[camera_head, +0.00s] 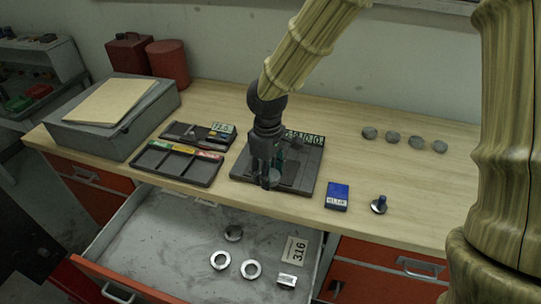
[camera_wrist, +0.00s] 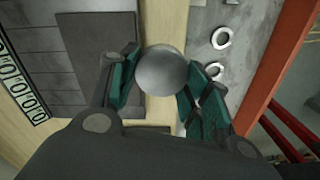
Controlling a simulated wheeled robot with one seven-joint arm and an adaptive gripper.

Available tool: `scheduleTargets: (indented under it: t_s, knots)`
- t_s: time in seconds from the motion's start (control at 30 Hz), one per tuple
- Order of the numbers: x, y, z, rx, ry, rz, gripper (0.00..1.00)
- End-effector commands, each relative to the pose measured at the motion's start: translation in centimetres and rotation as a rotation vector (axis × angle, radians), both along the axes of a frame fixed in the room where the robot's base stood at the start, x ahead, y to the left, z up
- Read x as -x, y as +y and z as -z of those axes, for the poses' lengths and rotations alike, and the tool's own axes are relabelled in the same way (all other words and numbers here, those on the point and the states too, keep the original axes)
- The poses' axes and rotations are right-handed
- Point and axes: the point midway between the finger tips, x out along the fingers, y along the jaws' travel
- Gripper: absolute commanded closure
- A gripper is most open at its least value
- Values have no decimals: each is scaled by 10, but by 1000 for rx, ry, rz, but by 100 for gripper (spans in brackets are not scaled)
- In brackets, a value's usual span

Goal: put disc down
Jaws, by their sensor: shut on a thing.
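My gripper (camera_head: 268,176) points down over the front edge of a dark tray on the bench. It is shut on a round grey disc (camera_wrist: 162,70), which shows between the two teal finger pads in the wrist view. In the head view the disc (camera_head: 270,178) is a small dark shape at the fingertips. Whether it touches anything below cannot be told. The dark tray (camera_head: 305,180) has recesses and a number strip at its back; it also shows in the wrist view (camera_wrist: 100,60). Several similar grey discs (camera_head: 412,141) lie in a row at the bench's back right.
A blue box (camera_head: 337,196) and a bolt-like part (camera_head: 379,204) stand right of the tray. Left are a compartment tray (camera_head: 178,165) and a grey case (camera_head: 115,117). Below the bench edge, an open drawer (camera_head: 160,235) holds metal rings (camera_head: 251,269) and a 316 label (camera_head: 296,250).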

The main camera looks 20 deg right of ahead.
Motion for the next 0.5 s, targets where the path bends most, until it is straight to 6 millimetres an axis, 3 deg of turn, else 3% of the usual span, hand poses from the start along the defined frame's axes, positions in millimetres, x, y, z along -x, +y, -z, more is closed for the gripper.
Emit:
scheduleTargets:
  t_s: [0.3, 0.5]
  knots:
    - [-55, -21, 2, -2, -1, 4, 88]
    - [-74, -29, 6, 0, 0, 4, 88]
